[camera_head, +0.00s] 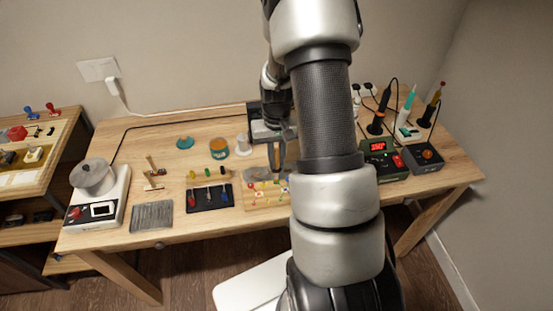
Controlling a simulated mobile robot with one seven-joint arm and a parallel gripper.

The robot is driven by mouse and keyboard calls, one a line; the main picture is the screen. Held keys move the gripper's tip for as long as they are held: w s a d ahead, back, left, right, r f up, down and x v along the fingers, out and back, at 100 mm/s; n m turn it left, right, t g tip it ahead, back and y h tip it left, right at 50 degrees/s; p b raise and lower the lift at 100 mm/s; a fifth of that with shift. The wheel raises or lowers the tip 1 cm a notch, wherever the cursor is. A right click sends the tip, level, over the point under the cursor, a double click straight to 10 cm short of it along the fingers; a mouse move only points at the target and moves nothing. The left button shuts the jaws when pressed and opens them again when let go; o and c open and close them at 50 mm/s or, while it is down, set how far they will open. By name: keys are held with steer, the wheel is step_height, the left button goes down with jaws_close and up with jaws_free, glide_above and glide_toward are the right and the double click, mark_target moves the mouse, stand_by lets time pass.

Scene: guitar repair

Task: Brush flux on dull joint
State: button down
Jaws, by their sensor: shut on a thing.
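My gripper (277,160) points down over the back edge of a wooden board (250,206), right of the table's middle. It is shut on a thin, dark, upright tool, probably the flux brush; its tip is hard to make out, and I cannot tell whether it touches the board. The board carries small coloured parts and wires, and a grey pad (256,174) lies at its back. I cannot tell which joint is dull. My arm hides the board's right side. An open teal and amber tin (218,148), probably the flux, stands behind, with a teal lid (185,143) to its left.
A black tray (209,208) with coloured-handled tools lies left of the board. Further left are a grey ribbed mat (152,216), a small wooden stand (153,182) and a white device with a pot (94,178). Soldering stations (384,160) with upright irons and cables stand at right.

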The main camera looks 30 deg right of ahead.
mark_target(277, 148)
steer(key=shift+r+p, duration=2.15)
steer(key=shift+r, duration=1.35)
steer(key=shift+d, duration=0.1)
steer(key=d+r, duration=0.2)
steer(key=d, duration=0.5)
steer(key=shift+d+p, duration=0.4)
